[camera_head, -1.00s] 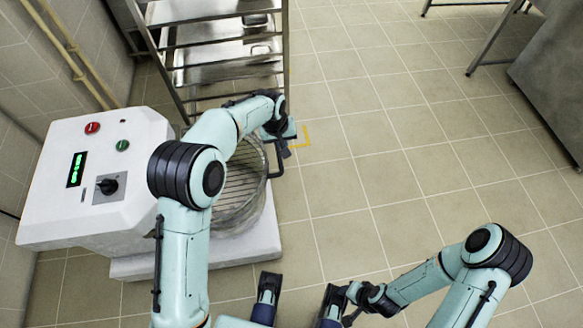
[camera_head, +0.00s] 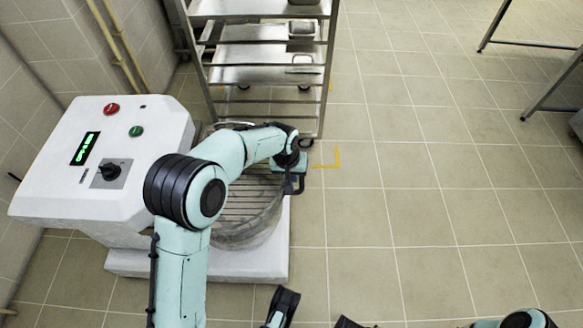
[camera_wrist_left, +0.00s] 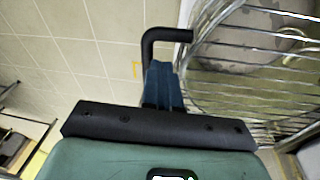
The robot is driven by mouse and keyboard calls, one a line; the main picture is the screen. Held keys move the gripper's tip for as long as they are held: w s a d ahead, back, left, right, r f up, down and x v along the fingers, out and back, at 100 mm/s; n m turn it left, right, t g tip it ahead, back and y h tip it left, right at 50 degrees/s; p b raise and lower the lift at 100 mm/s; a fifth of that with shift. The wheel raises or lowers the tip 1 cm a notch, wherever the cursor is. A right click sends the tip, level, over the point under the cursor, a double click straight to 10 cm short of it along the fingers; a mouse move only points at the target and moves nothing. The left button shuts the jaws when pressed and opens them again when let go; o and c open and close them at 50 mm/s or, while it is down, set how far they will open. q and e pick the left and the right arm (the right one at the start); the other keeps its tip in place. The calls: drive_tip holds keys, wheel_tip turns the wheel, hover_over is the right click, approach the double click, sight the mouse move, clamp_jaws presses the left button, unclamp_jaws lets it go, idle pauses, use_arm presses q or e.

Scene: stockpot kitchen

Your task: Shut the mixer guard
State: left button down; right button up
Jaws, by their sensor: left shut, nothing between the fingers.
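The mixer (camera_head: 105,165) is a white machine at the left of the head view. Its wire guard (camera_head: 250,192) lies across the top of the round bowl (camera_head: 250,233); my left arm hides its far part. In the left wrist view the guard (camera_wrist_left: 235,68) fills the right side. A black bent handle (camera_wrist_left: 160,34) stands out from its rim. My left gripper (camera_head: 293,186) is at the handle, its blue fingers (camera_wrist_left: 162,85) shut and empty, close against or beside the bar; contact is unclear. My right gripper (camera_head: 314,312) is partly cut off at the bottom edge, its fingers apart.
A metal rack (camera_head: 265,60) with trays stands just behind the mixer. Pipes (camera_head: 118,45) run along the wall at left. Steel table legs (camera_head: 520,50) show at the upper right. The tiled floor (camera_head: 400,210) to the right is clear.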

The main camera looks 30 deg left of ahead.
use_arm(q)
drive_tip(key=shift+s+d+f+b, duration=0.2)
drive_tip(key=shift+d+f, duration=0.2)
drive_tip(key=shift+f, duration=0.3)
drive_tip(key=shift+s+d+f+b, duration=0.15)
drive_tip(key=shift+d+f, duration=0.25)
drive_tip(key=shift+f, duration=0.25)
use_arm(e)
drive_tip(key=shift+s+d+f+g, duration=0.2)
drive_tip(key=shift+s+f+g, duration=0.2)
drive_tip(key=shift+s+f, duration=0.55)
drive_tip(key=shift+r, duration=0.15)
